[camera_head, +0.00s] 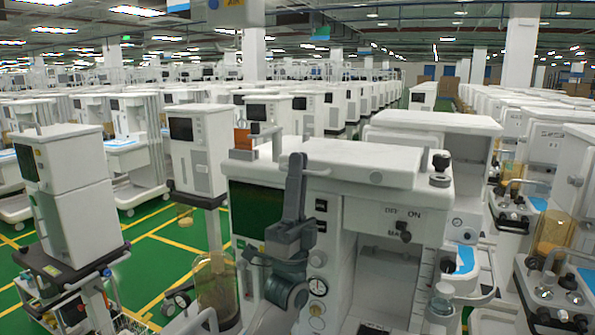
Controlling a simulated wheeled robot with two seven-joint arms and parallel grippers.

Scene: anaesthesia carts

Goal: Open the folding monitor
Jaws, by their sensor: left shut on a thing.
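The folding monitor (258,212) is on the nearest anaesthesia cart, left of the cart's middle. Its dark green screen faces me in a white frame. My left gripper (288,158) is a grey shape rising in front of the screen's right part, with its fingers up at the monitor's top edge. It is shut on the monitor there, though the exact contact is hard to make out. The gripper hides the right part of the screen. My right gripper is not in view.
The cart's white top (350,160) lies right behind the gripper. Other carts stand close on the right. Green floor (165,262) is free on the left.

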